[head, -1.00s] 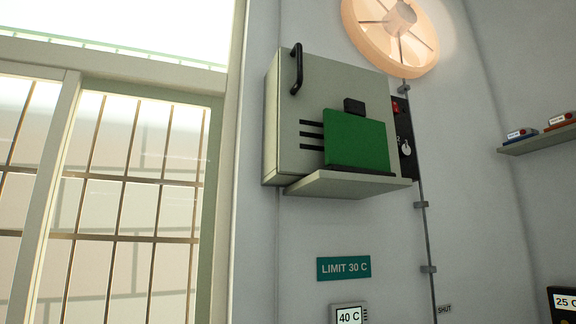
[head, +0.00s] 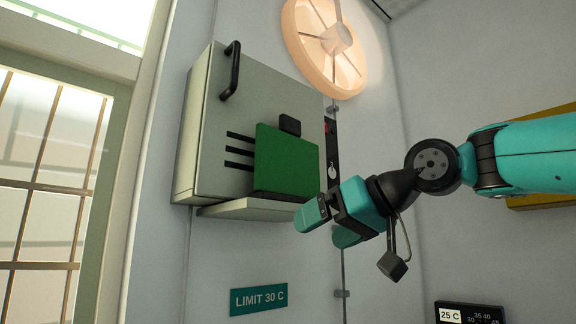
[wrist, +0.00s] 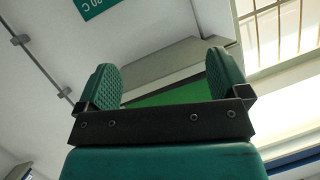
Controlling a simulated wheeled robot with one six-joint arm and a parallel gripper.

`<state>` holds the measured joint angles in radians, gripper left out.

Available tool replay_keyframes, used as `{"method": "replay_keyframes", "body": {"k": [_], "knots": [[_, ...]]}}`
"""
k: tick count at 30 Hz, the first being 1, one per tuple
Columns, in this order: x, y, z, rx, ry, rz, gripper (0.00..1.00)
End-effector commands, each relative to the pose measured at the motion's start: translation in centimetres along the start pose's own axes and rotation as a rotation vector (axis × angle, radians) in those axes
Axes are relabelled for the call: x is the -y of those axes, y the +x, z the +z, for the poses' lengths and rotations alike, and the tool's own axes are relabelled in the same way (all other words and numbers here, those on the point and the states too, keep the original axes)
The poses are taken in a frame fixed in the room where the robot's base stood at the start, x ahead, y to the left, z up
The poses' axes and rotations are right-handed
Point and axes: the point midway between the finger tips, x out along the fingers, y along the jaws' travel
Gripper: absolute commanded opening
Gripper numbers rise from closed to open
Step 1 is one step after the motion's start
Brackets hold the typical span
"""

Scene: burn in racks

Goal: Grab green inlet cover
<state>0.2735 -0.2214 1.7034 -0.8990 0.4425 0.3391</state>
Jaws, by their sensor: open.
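The green inlet cover (head: 284,160) is a flat green panel with a black knob (head: 290,125) at its top. It stands upright on the small shelf (head: 245,208) at the front of a grey wall box (head: 225,110), beside dark vent slots. My gripper (head: 328,224) is open and empty, in front of and below the cover's right side, apart from it. In the wrist view the cover (wrist: 180,95) shows as a green strip between my gripper's fingers (wrist: 164,82), under the pale shelf (wrist: 165,62); most of it is hidden there.
The box has a black handle (head: 231,70) on its door. A round fan (head: 325,45) is above right. A "LIMIT 30 C" sign (head: 259,299) is on the wall below. A display reading 25 C (head: 468,314) is at lower right. A barred window (head: 50,170) is at left.

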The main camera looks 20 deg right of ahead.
Motion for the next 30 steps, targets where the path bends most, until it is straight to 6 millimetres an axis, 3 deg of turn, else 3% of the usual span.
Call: {"method": "replay_keyframes", "body": {"k": [1, 4, 7, 12, 17, 30], "knots": [[-0.3, -3.1, -5.7, -0.105, -0.034, 0.027, 0.94], [0.3, -8.0, -12.3, -0.251, -0.102, 0.048, 0.94], [1.4, -11.5, -16.1, -0.338, -0.166, 0.062, 0.94], [2.7, -14.2, -18.6, -0.393, -0.228, 0.071, 0.94], [3.0, -13.4, -19.4, -0.401, -0.236, 0.064, 0.94], [2.9, -5.9, -22.8, -0.396, -0.234, 0.065, 0.94]]}}
